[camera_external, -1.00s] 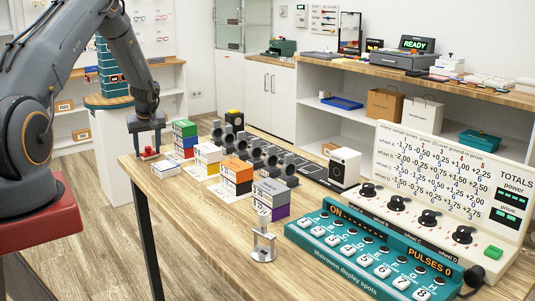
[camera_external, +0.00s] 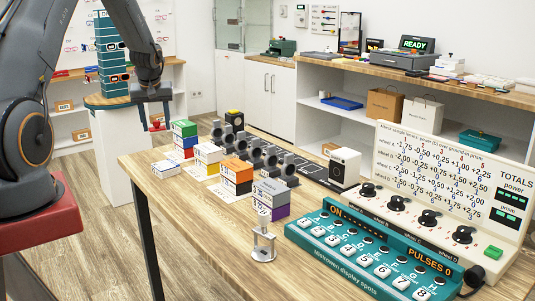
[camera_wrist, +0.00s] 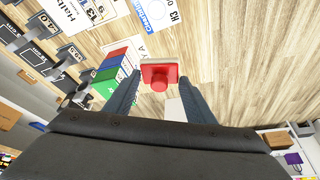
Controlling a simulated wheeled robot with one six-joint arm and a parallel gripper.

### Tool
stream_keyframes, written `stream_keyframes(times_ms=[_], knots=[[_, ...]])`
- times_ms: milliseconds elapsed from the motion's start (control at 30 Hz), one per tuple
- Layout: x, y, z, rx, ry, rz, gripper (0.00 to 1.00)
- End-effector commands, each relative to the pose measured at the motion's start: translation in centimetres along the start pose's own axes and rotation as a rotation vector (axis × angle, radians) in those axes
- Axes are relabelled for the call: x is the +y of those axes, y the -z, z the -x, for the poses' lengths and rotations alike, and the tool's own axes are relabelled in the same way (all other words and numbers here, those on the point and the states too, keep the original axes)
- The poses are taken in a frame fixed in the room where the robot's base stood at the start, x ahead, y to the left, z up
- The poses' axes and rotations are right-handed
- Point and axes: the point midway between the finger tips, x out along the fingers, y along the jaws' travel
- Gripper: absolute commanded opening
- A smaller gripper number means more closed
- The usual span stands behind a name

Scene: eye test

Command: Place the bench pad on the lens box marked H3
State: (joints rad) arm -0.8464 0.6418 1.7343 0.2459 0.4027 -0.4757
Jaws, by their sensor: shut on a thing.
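My gripper (camera_external: 156,125) is raised above the back left end of the table. Its fingers are shut on a small red bench pad (camera_external: 157,121), which also shows in the wrist view (camera_wrist: 160,80) as a red block with a round red knob and a pale edge. The pad hangs clear of the table. A white surface lettered H3 (camera_wrist: 157,14) shows at the top edge of the wrist view, partly cut off. I cannot tell which box in the external view it belongs to. A low white box (camera_external: 166,168) lies near the table's left edge.
A teal button console (camera_external: 370,250) fills the right front. Bare wood lies at the front left.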

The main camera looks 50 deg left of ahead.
Motion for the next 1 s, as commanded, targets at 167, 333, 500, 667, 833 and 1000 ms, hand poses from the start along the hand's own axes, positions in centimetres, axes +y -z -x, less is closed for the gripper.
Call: stream_keyframes(times_ms=[167,333,500,667,833,1000], knots=[[1.6,-3.6,2.7,0.004,-0.042,-0.108,0.28],[2.0,-5.3,2.3,0.004,-0.055,-0.146,0.28],[2.0,-6.5,-0.7,0.003,-0.055,-0.149,0.28],[2.1,-7.1,-2.4,0.007,-0.055,-0.148,0.28],[2.0,-7.9,-4.1,0.005,-0.056,-0.147,0.28],[2.0,-8.5,-5.9,0.006,-0.055,-0.148,0.28]])
